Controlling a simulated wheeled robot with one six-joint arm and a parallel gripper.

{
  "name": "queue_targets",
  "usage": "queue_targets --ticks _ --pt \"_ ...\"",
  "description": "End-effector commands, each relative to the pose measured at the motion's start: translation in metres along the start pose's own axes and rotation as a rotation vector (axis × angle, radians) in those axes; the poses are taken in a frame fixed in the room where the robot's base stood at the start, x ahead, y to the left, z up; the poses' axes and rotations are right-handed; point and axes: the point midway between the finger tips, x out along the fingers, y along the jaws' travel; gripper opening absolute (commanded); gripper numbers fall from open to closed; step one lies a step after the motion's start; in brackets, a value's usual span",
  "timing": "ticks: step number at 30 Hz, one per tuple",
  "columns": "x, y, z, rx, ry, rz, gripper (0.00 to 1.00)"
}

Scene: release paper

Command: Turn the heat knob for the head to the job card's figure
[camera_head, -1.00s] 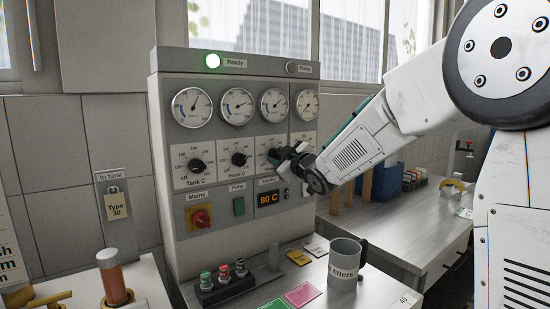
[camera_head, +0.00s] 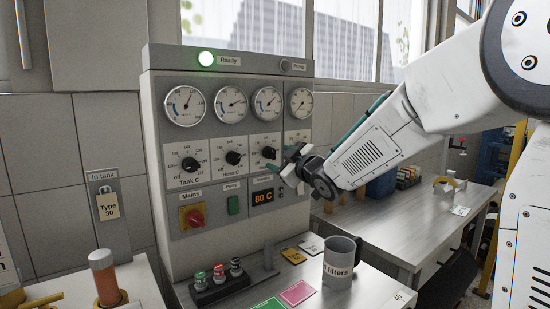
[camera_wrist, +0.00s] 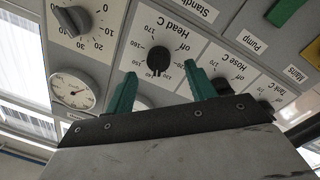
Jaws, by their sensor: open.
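The Head C knob (camera_wrist: 158,60) is a black round knob on a white dial, seen upside down in the wrist view. Its scale carries "off" and figures including 150, 160 and 170; I cannot read its setting surely. In the head view the knob (camera_head: 268,152) shows just left of my gripper. My gripper (camera_wrist: 160,74) is open, its green fingers on either side of the knob in the wrist picture, with nothing held. In the head view my gripper (camera_head: 287,160) is in front of the panel's right part, apparently apart from the knob. I cannot make out a job card.
The Hose C knob (camera_head: 233,158) and Tank C knob (camera_head: 190,164) are left of it. A red mains switch (camera_head: 192,215) and an "80 C" display (camera_head: 263,197) are below.

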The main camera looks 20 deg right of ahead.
Motion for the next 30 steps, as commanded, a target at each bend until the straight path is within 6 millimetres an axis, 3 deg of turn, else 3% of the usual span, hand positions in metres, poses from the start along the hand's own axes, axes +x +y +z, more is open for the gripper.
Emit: queue_targets --ticks 6,19,23,26,30 --pt "-0.030 0.000 0.001 -0.001 -0.002 0.001 0.55" --pt "-0.036 0.000 0.002 0.001 -0.007 0.001 0.55" --pt "-0.048 0.001 0.006 0.027 -0.084 0.008 0.55" --pt "-0.072 0.000 0.016 0.081 -0.226 0.017 0.55" --pt "-0.134 -0.014 0.038 0.215 -0.511 0.017 0.55"
